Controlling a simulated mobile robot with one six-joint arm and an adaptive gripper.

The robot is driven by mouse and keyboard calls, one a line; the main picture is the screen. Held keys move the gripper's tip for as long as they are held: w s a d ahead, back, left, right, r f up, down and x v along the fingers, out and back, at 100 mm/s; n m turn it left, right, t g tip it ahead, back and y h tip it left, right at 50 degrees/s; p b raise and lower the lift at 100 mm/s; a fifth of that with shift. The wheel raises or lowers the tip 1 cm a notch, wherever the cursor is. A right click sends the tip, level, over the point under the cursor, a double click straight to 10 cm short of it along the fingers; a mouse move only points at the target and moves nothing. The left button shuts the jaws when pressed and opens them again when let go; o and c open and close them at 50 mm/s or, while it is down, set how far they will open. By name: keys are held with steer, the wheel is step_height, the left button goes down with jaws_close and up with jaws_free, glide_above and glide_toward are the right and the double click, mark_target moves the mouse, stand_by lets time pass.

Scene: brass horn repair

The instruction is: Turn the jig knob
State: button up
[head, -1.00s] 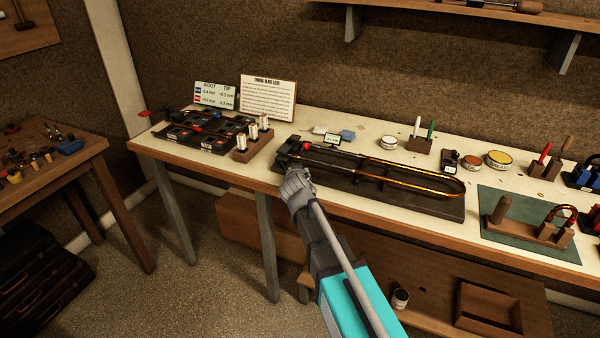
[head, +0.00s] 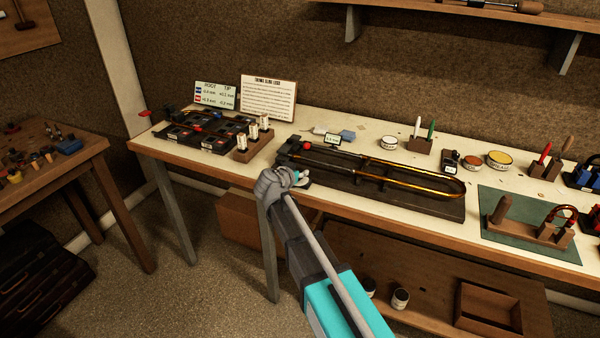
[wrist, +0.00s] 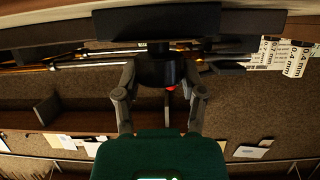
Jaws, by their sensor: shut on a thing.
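The slide jig (head: 410,195) is a dark, long board on the workbench, bearing a brass and silver slide (head: 400,175). A red ball-topped part (head: 306,146) stands at its left end, with a small display (head: 333,139) behind it, too small to read. My gripper (head: 298,178) is at the jig's front left end, by the bench's front edge. In the wrist view, my gripper's fingers (wrist: 160,72) are on either side of a dark round knob (wrist: 160,68) and close on it. The knob is hidden behind my gripper in the head view.
Left of the jig stand a wooden block (head: 254,142) with white labelled cylinders and a black tray (head: 205,132). A shelf (head: 450,12) hangs above.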

steer(key=shift+s+d+f, duration=0.1)
steer(key=shift+d, duration=0.05)
stand_by(0.3)
steer(key=o, duration=1.1)
steer(key=shift+o, duration=0.2)
